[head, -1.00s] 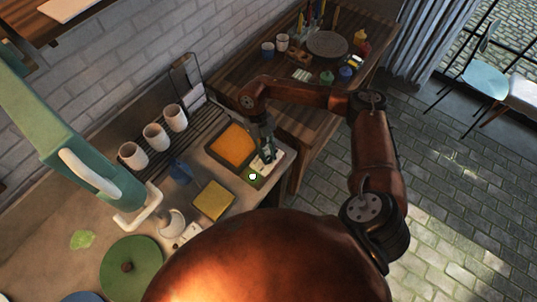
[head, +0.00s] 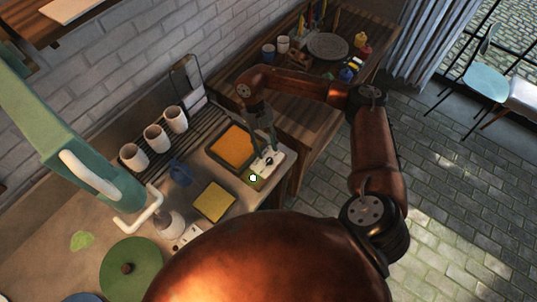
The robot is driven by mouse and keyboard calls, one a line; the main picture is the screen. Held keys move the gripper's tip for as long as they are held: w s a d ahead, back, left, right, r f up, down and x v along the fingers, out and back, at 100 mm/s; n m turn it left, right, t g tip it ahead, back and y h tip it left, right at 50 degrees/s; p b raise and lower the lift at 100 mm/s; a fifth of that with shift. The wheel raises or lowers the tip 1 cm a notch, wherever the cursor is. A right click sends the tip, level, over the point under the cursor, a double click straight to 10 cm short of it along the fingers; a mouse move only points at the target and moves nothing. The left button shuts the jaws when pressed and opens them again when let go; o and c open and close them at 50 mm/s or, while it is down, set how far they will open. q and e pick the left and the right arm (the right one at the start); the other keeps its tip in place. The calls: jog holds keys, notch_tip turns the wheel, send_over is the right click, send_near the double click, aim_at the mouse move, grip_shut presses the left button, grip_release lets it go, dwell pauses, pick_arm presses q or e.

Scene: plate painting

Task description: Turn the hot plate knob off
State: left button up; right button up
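The hot plate (head: 234,147) has an orange square top in a dark frame, on the counter. Beside it, at its lower right, is a pale control panel (head: 277,157) with a small dark knob (head: 268,161); the knob's setting is too small to read. A bright white-green spot (head: 253,178) shows at the panel's near end. My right gripper (head: 266,143) points down just above the far side of the panel and looks apart from the knob. Its fingers are small and dark, and their opening is unclear. My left gripper is out of view.
A yellow square block (head: 214,201) and a blue cup (head: 179,172) stand left of the hot plate. Several white cups (head: 157,138) stand on a dark rack. A green round lid (head: 131,267) lies nearer. A wooden table (head: 290,90) with paints stands behind.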

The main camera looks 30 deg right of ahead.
jog(key=v, duration=0.7)
jog(key=shift+r, duration=0.2)
jog(key=shift+w, duration=0.15)
